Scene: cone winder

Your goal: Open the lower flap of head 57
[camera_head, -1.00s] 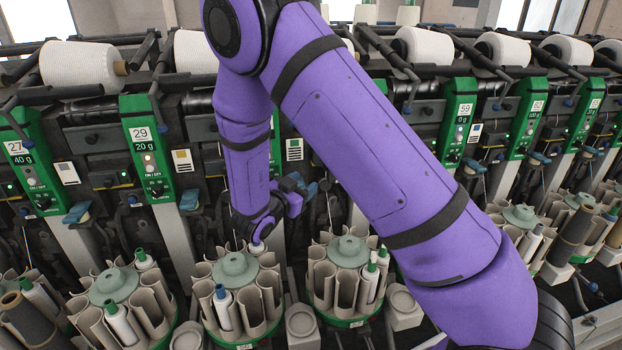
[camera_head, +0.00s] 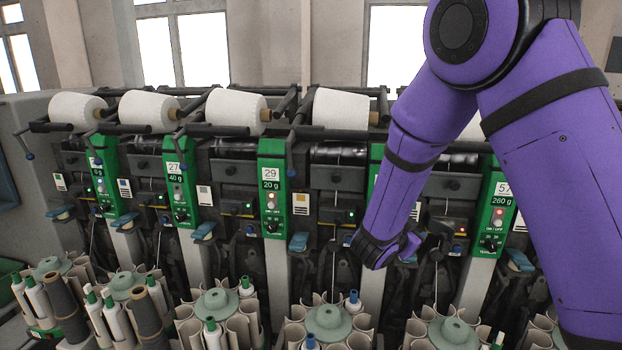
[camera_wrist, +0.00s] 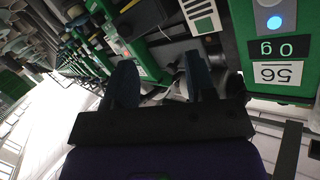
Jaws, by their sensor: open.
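The green panel of head 57 (camera_head: 502,205), marked 57 and 260 g, stands right of centre in the head view, between my forearm and upper arm. A blue-grey lever (camera_head: 520,260) sticks out beside its foot. I cannot tell which dark part there is the lower flap. My gripper (camera_head: 408,246) is small and partly hidden by my wrist, left of that panel. In the wrist view my gripper (camera_wrist: 160,82) is open, with two dark fingers apart and nothing seen between them. That view is upside down and shows a green panel (camera_wrist: 280,40) with 0 g beside the fingers.
Panel 29 (camera_head: 271,190) and panel 27 (camera_head: 178,185) stand to the left. White yarn cones (camera_head: 238,110) lie along the top behind dark bars. Round bobbin magazines (camera_head: 327,322) line the front below my gripper. My upper arm covers the right side.

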